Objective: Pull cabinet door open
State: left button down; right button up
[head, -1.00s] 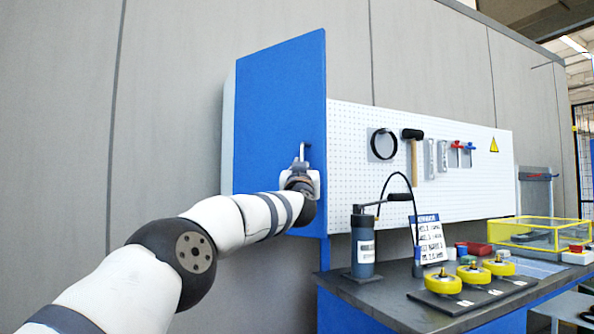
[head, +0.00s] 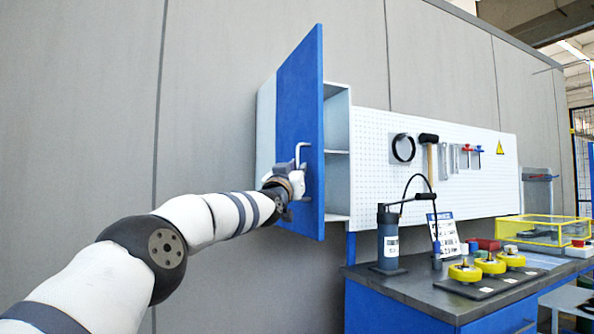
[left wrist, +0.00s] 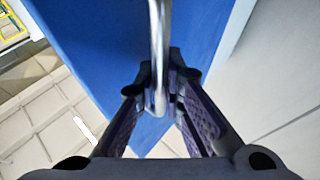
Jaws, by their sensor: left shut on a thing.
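The blue cabinet door (head: 299,115) stands partly open, swung out from the grey cabinet (head: 338,135) on the wall. Its silver bar handle (head: 301,151) is upright near the door's free right edge. My left gripper (head: 294,181) is at the handle's lower part in the head view. In the left wrist view, the fingers of my left gripper (left wrist: 162,90) are closed around the handle (left wrist: 157,55), with the blue door (left wrist: 100,40) behind. Shelves show inside the cabinet behind the door's edge. My right gripper is not in view.
Right of the cabinet is a white pegboard (head: 455,165) with hanging tools. The space before the door on the left is free apart from my arm.

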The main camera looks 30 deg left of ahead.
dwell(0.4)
pick_arm(q)
jog(key=c, duration=2)
grip_release()
jog(key=shift+o, duration=0.2)
jog(key=shift+s, duration=0.1)
jog(key=v, duration=1.2)
